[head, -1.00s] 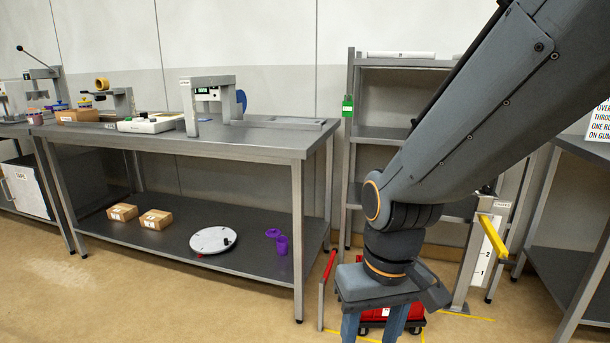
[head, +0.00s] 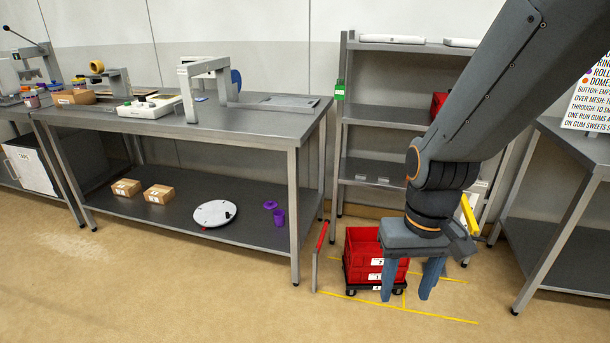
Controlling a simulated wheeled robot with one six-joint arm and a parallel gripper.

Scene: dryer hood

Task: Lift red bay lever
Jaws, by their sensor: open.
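The red bay lever (head: 322,235) is a red grip on top of a thin grey upright, left of the stacked red crates and near the right end of the long bench. It points up at a slant. My gripper (head: 405,288) hangs fingers down, open and empty, to the right of the lever and apart from it. In the picture its fingers overlap the front right of the red crates (head: 361,247). How far it is from them in depth I cannot tell.
The crates sit on a low black dolly (head: 362,290) inside yellow floor lines (head: 440,317). A grey shelf rack (head: 385,114) stands behind. A yellow lever (head: 468,214) is to the right, partly behind my arm. The floor in front is clear.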

